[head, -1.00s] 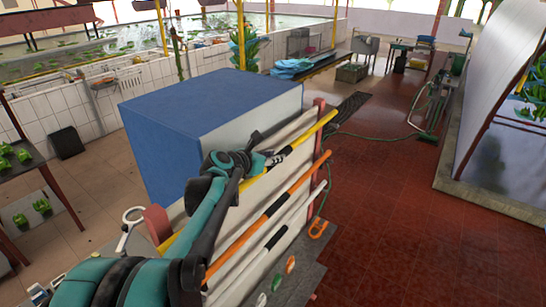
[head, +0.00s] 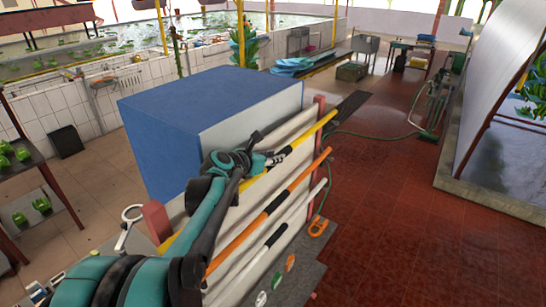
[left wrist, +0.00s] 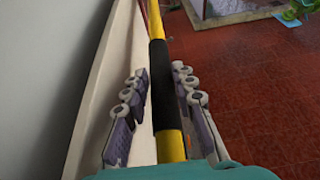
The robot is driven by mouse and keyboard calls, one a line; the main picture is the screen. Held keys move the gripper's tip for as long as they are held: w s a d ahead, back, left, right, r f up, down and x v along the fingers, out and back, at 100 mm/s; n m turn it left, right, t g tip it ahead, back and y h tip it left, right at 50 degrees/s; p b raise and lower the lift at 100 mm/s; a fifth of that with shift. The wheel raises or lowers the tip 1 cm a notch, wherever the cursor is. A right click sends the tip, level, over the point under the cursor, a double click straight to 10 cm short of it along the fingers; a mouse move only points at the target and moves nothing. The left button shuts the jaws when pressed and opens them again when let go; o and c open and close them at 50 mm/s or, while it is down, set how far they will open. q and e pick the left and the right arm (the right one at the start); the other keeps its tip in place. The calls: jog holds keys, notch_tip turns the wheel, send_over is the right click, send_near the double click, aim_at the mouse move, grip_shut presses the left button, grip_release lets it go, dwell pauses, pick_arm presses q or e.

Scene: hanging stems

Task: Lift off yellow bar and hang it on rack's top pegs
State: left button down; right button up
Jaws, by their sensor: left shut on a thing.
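The yellow bar (head: 301,143) with a black band slants along the upper part of the rack, above an orange bar (head: 265,217) and a white bar (head: 290,222). My left gripper (head: 266,161) is shut on the yellow bar near its black band. In the left wrist view the yellow bar (left wrist: 170,147) runs lengthwise between the fingers (left wrist: 158,108), its black band between them. The rack has a red post (head: 319,111) at its far end and another (head: 156,221) at the near end. Whether the bar touches any pegs cannot be told. My right gripper is out of view.
A large blue and white box (head: 205,115) stands close behind the rack's panel. An orange hook-shaped thing (head: 318,227) is by the rack's lower far end. The red tiled floor (head: 400,210) to the right is mostly open, with a green hose (head: 375,137) farther back.

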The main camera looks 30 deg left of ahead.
pick_arm(q)
jog(key=shift+f, duration=0.15)
jog(key=c, duration=1.2)
grip_release()
jog(key=shift+o, duration=0.2)
jog(key=v, duration=1.2)
jog(key=shift+s, duration=0.1)
